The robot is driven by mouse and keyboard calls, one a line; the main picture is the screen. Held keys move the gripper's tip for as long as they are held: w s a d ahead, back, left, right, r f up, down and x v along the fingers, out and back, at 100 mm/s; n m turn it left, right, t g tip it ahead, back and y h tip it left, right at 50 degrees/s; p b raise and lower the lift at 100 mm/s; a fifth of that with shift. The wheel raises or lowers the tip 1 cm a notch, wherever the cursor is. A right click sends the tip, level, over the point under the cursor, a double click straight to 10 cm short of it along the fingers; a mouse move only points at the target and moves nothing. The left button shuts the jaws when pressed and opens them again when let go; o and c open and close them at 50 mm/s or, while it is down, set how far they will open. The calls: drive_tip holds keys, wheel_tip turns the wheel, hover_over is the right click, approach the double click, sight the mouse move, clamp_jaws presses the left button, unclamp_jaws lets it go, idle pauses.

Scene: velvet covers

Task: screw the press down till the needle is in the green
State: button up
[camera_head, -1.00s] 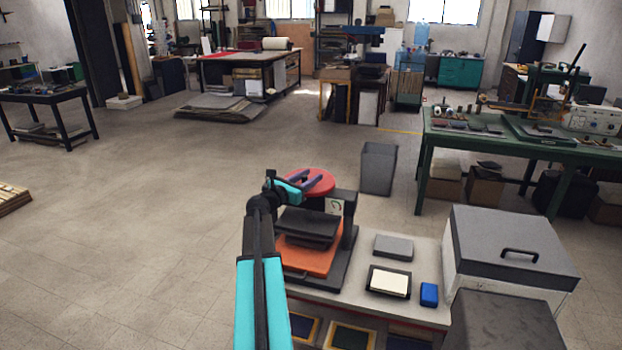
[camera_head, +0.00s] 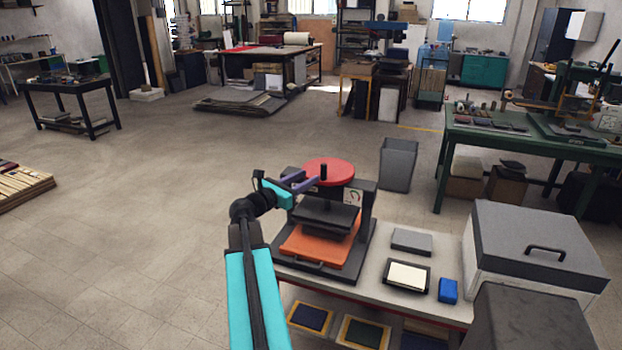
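The press (camera_head: 366,217) stands on a low bench, with a red round wheel (camera_head: 335,174) on top. A short black knob (camera_head: 323,171) stands up from the wheel. Below are a dark pressing plate (camera_head: 322,216) and an orange bed (camera_head: 312,250). A small white gauge (camera_head: 354,197) with a green mark is on the press's right side; its needle is too small to read. My gripper (camera_head: 311,177) is at the wheel's left edge. Its two purple fingers are spread, point toward the knob and look empty. I cannot tell whether they touch the wheel.
On the bench (camera_head: 377,300) right of the press are a grey block (camera_head: 411,241), a framed pale pad (camera_head: 407,276) and a blue block (camera_head: 448,290). A large grey-lidded box (camera_head: 530,250) stands further right. A grey bin (camera_head: 398,165) is behind.

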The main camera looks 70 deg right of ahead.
drive_tip(key=shift+w+a, duration=0.1)
drive_tip(key=shift+a, duration=0.2)
drive_tip(key=shift+c, duration=0.3)
